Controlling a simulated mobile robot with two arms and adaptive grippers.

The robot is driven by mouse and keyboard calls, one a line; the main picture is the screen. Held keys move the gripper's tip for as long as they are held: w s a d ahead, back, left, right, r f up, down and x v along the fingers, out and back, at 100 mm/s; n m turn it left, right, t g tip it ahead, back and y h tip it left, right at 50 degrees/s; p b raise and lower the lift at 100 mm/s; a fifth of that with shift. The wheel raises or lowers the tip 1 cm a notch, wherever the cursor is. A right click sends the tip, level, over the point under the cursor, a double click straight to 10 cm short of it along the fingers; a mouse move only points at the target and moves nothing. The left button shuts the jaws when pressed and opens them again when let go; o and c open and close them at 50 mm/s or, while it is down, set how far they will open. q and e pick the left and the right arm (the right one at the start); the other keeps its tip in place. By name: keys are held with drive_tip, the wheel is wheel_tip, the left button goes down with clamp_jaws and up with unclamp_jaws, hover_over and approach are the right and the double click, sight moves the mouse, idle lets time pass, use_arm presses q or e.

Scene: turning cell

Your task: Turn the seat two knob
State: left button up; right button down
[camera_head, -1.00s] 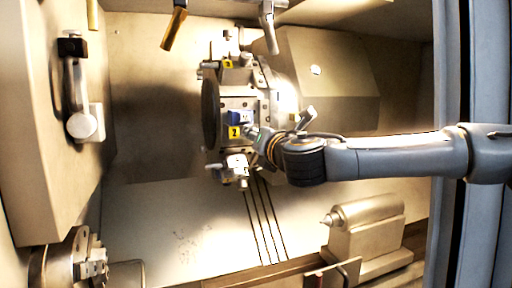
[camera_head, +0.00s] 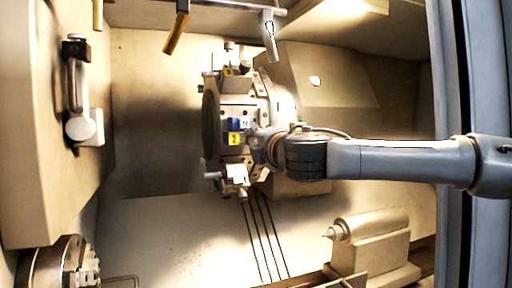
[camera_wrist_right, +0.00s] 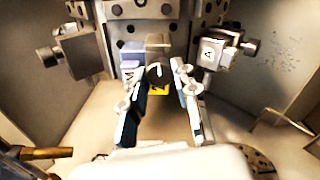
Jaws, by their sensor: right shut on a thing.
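The tool turret (camera_head: 240,108) stands in the middle of the head view, with yellow number labels on its seats. Seat two has the yellow label 2 (camera_head: 234,139) and a blue block (camera_head: 238,124) above it. My right gripper (camera_head: 256,140) reaches in from the right and is at seat two; its fingers are hard to make out there. In the right wrist view my right gripper (camera_wrist_right: 161,92) has its two fingers on either side of the dark round knob (camera_wrist_right: 158,75) and is shut on it. A yellow label (camera_wrist_right: 159,90) shows partly behind. My left gripper is not in view.
Other tool holders sit on the turret above, labelled 3 (camera_head: 228,72), and below (camera_head: 234,175). The tailstock (camera_head: 372,240) is at lower right and the chuck (camera_head: 55,262) at lower left. Free room lies left of the turret.

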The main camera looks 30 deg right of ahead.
drive_tip(key=shift+m, duration=0.4)
drive_tip(key=c, duration=1)
unclamp_jaws()
drive_tip(key=shift+s, duration=0.15)
drive_tip(key=v, duration=1.1)
drive_tip(key=shift+s+a, duration=0.2)
drive_tip(key=shift+s, duration=0.15)
